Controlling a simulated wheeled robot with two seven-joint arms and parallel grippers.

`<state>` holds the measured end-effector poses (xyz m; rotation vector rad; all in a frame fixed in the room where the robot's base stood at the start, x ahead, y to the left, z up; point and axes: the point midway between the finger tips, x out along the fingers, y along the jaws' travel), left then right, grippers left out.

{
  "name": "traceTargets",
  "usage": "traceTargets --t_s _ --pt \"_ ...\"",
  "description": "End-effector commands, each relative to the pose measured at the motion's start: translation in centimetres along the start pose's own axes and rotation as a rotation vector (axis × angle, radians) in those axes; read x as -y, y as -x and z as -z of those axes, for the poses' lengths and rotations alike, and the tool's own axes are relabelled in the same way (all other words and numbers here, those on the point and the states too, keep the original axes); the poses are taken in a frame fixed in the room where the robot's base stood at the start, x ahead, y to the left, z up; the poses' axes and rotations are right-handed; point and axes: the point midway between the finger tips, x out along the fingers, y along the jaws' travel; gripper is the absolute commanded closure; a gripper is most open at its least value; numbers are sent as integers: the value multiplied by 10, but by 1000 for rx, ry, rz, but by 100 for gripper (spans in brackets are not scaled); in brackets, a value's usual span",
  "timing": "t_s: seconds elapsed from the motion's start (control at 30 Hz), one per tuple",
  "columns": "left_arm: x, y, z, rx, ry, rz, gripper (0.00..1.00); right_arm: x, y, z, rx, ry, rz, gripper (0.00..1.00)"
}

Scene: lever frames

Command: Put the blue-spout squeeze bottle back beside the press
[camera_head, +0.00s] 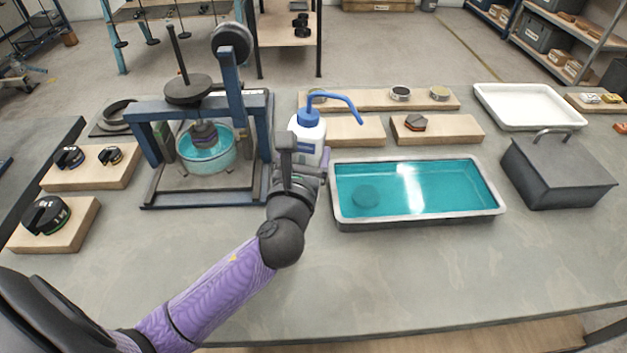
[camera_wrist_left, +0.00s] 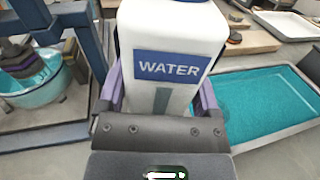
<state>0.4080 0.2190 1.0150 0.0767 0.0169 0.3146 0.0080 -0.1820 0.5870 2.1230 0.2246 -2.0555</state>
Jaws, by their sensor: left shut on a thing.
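The squeeze bottle (camera_head: 308,122) is white with a blue cap and a bent blue spout that points right. In the left wrist view the bottle (camera_wrist_left: 172,30) fills the middle and carries a blue WATER label. My left gripper (camera_head: 299,165) is shut on it, with purple fingers on both sides in the wrist view (camera_wrist_left: 160,92). The bottle is upright, between the press and the teal tray. Its base is hidden, so I cannot tell whether it touches the table. The press (camera_head: 146,155) is a blue frame at left with a glass bowl of teal liquid (camera_head: 205,150). My right gripper is out of view.
The tray of teal liquid (camera_head: 345,222) is just right of the bottle. Wooden blocks (camera_head: 350,133) stand behind it. A dark lidded box (camera_head: 560,175) and a white tray (camera_head: 526,108) are at right. The table front (camera_head: 400,280) is clear.

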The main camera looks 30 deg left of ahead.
Motion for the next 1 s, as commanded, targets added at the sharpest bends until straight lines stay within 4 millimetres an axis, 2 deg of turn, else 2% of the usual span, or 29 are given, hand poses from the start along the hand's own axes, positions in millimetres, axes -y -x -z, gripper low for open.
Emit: traceTargets --t_s 0.1,0.2,0.37,0.5,0.73,0.83,0.9,1.0 --pt "-17 -28 -4 -3 29 -92 51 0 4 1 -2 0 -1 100" --pt "-30 -48 -4 -8 52 -158 51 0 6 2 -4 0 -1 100" --pt "-43 -67 0 -9 76 -226 51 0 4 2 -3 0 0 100" --pt "-42 -69 42 -15 78 -238 51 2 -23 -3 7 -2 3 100" --pt "-39 -69 76 -12 78 -236 51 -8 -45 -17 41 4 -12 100" --pt "-37 -69 98 -15 77 -236 51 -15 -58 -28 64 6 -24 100" --pt "-37 -69 101 -12 77 -235 51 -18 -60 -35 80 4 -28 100" --pt "-37 -69 96 -10 78 -235 51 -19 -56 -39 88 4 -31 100"
